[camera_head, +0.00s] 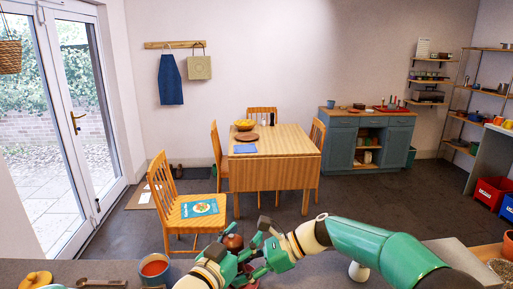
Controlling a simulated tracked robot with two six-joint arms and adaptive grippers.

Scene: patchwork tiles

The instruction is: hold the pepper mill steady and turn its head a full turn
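The pepper mill shows as a rounded reddish-brown head (233,242) at the bottom centre, above the counter. Most of its body is hidden behind my grippers. My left gripper (243,264) comes in from the lower left, close around the mill below its head; I cannot tell whether its fingers touch it. My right gripper (259,243) reaches in from the right, with dark fingertips just right of the mill's head. The fingers of the two grippers overlap in the picture, so their grip is unclear.
The grey counter (110,270) carries a reddish-filled pot (155,267), a wooden spoon (100,283) and a yellow-lidded item (36,279) at left. A white object (358,271) stands right, under my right arm. A wooden table (285,170) and chairs stand beyond.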

